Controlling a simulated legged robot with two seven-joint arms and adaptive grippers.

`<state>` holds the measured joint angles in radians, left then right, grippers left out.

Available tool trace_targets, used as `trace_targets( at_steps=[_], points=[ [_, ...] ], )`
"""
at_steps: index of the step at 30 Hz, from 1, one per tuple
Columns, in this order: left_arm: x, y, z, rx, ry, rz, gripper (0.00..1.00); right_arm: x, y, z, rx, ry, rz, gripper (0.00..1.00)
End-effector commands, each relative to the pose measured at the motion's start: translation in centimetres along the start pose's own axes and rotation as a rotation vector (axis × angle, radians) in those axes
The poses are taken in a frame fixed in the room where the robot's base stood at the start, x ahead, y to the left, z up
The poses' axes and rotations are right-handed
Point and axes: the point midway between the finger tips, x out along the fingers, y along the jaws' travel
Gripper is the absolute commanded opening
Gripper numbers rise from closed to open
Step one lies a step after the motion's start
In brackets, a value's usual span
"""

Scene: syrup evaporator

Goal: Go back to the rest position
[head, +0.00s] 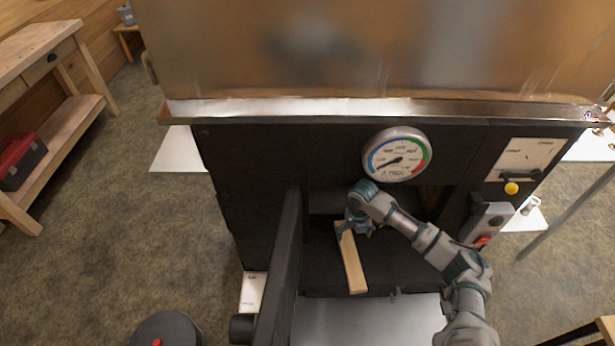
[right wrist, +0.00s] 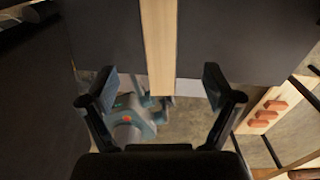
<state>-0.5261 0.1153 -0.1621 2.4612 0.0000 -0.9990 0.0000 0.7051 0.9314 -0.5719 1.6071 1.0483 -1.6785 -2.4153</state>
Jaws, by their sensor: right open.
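My right gripper (head: 358,226) is in the firebox opening of the black evaporator (head: 240,190), at the far end of a pale wooden stick (head: 351,262). The stick lies lengthwise in the opening, its near end toward me. In the right wrist view the two fingers of the gripper (right wrist: 160,88) are spread wide, with the stick (right wrist: 158,45) showing between and beyond them. They do not appear to touch it. The gripper partly hides the stick's far end in the head view. My left gripper is not in view.
The firebox door (head: 284,265) stands open on the left of the opening. A round gauge (head: 397,155) sits just above my right gripper. A control box (head: 487,224) with a red switch is on the right, near my right arm. A wooden workbench (head: 50,130) stands far left.

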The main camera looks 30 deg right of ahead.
Motion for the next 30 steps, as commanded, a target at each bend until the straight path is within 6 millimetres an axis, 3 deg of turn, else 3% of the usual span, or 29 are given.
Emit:
trace_targets(
  at_steps=[6, 10, 15, 19, 21, 24, 30],
  points=[
    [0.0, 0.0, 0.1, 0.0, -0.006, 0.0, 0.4, 0.5, 0.4, -0.4, 0.01, 0.001, 0.0, 0.89],
    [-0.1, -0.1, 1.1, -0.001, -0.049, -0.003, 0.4, 3.5, 2.9, -3.2, 0.115, 0.01, 0.006, 0.89],
    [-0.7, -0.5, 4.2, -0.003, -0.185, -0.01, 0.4, 9.9, 9.2, -12.4, 0.532, 0.02, 0.065, 0.89],
    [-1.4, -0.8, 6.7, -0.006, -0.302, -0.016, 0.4, 12.2, 12.3, -19.9, 0.995, 0.045, 0.136, 0.89],
    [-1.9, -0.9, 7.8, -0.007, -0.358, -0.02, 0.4, 12.4, 12.9, -23.1, 1.245, 0.061, 0.169, 0.89],
    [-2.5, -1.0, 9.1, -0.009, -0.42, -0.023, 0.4, 12.2, 12.9, -26.3, 1.544, 0.078, 0.196, 0.89],
    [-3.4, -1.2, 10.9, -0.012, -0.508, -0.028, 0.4, 11.4, 11.6, -30.3, 1.997, 0.09, 0.22, 0.89]
  ],
)
